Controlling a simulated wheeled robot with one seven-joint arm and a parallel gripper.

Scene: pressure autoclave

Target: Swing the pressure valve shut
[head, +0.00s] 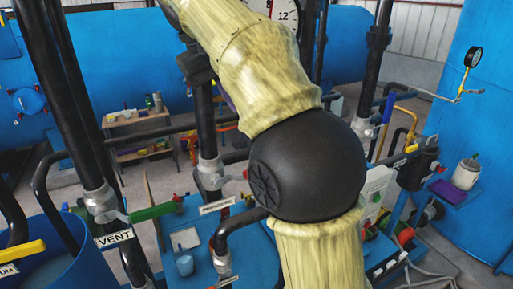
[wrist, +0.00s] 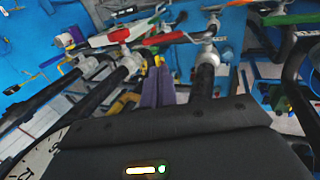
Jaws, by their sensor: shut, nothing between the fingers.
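The pressure valve (head: 210,172) is on a black upright pipe behind my arm in the head view, with a partly blurred label plate (head: 217,205) below it. Its handle shows only in part there, with a red piece beside my arm. In the wrist view, a valve (wrist: 208,52) with a red lever (wrist: 165,38) pointing left appears to be the same one. My gripper (wrist: 159,72) shows two purple fingers close together, shut and empty, below the red lever in the picture. I cannot tell whether they touch it. My arm hides the gripper in the head view.
The vent valve's green handle (head: 153,211) and VENT label (head: 115,238) are left of the pressure valve. Black pipes (head: 75,100) stand close around. A blue table (head: 190,215) holds a cup.

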